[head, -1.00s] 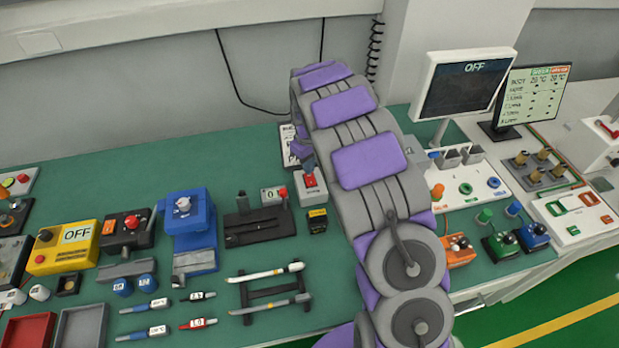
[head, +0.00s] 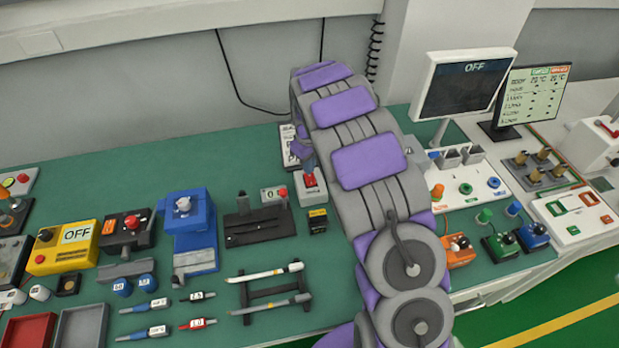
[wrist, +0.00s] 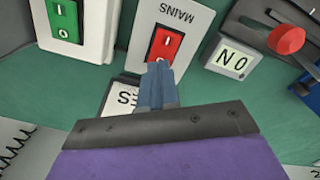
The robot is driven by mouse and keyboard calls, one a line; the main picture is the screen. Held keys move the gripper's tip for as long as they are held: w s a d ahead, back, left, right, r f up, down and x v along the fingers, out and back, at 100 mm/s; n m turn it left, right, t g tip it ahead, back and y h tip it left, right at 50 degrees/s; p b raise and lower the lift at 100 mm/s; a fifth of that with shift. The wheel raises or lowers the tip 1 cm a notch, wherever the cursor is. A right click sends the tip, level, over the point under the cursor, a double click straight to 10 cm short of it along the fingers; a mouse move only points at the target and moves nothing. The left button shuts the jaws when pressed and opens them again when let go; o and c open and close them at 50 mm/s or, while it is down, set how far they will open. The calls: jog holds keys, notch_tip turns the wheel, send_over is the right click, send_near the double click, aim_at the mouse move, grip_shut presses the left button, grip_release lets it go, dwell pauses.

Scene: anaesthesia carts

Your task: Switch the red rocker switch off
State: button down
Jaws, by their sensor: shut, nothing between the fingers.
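The red rocker switch (wrist: 166,43) sits in a white housing labelled MAINS (wrist: 185,13) in the wrist view, with I and O marks on its face. In the head view the red rocker (head: 310,181) shows on its light box beside my arm. My gripper (wrist: 157,70) is shut and empty, its fingertips at the O end of the rocker, covering part of that edge. I cannot tell whether they touch it. In the head view my gripper (head: 308,160) is just behind the switch, partly hidden by my arm.
In the wrist view a green rocker switch (wrist: 62,20) is left of the red one. A small display (wrist: 232,60) and a red-knobbed lever (wrist: 287,40) are to the right. A yellow box reading OFF (head: 76,236) and a blue device (head: 188,225) stand left on the green bench.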

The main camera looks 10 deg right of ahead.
jog(key=shift+f, duration=0.9)
dwell(0.8)
jog(key=shift+r, duration=0.15)
jog(key=shift+r+p, duration=1.5)
jog(key=shift+r, duration=1.85)
